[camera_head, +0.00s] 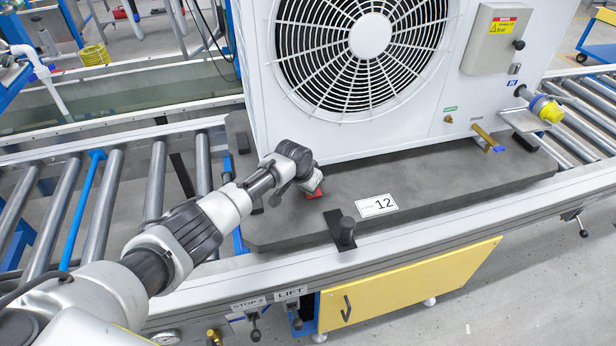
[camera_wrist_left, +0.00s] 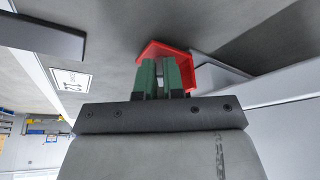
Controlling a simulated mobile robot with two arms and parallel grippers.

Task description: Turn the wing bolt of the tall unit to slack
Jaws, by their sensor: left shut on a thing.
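The tall white unit (camera_head: 360,130) with a large round fan grille stands on a grey slab (camera_head: 420,200) labelled 12. A red part (camera_head: 316,192) sits low at the unit's near left foot, on the slab. It also shows in the left wrist view (camera_wrist_left: 153,48), just beyond my fingertips. My left gripper (camera_head: 307,184) reaches down to it. In the left wrist view my green-padded fingers (camera_wrist_left: 165,80) are close together, shut on the wing bolt, which they mostly hide. How the bolt is turned cannot be told. My right gripper is not in view.
A brass valve (camera_head: 484,134) and a yellow connector (camera_head: 547,108) stick out at the unit's right. Rollers (camera_head: 112,195) run left of the slab. The slab's front right is clear around the label (camera_head: 377,206).

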